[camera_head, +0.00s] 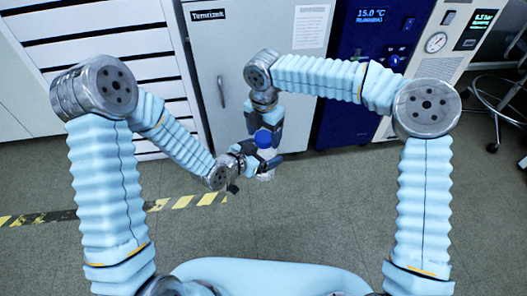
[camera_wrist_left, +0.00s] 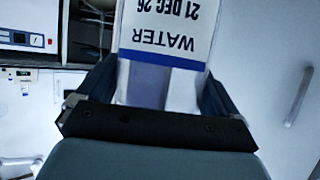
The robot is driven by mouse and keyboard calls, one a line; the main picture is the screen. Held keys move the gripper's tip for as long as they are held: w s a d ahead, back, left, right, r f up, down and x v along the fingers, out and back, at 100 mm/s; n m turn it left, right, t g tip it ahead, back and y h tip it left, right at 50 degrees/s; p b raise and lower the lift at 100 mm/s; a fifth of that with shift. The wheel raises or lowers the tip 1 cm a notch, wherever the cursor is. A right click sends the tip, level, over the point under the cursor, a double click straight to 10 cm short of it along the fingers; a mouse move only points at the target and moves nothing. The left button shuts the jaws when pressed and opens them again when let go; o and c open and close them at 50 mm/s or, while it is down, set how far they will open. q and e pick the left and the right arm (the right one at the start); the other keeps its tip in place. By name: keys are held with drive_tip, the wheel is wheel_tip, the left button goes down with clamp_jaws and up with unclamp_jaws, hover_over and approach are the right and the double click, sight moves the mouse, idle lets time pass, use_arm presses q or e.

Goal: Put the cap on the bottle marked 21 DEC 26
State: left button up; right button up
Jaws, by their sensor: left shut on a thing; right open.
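The bottle (camera_wrist_left: 165,75) fills the gap between my left gripper's fingers in the left wrist view. Its white label reads WATER and 21 DEC 26, upside down, with a blue stripe. My left gripper (camera_wrist_left: 157,95) is shut on it. In the head view the bottle (camera_head: 266,176) is held up in front of the cabinets, partly hidden by the grippers. The blue cap (camera_head: 263,139) is at the bottle's top, and I cannot tell whether it is seated. My right gripper (camera_head: 265,128) is open above, with its fingers beside the cap. The cap is outside the wrist view.
A grey cabinet (camera_head: 228,75) stands behind the grippers. A dark blue unit (camera_head: 372,45) reading 15.0 °C and a panel with a gauge (camera_head: 437,42) stand to its right. Yellow-black tape (camera_head: 180,203) crosses the floor at left. The floor in front is clear.

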drive_tip(key=shift+f, duration=0.35)
drive_tip(key=c, duration=1.1)
drive_tip(key=m, duration=0.4)
drive_tip(key=shift+m, duration=0.3)
drive_tip(key=o, duration=1.2)
drive_tip(key=shift+r, duration=2.25)
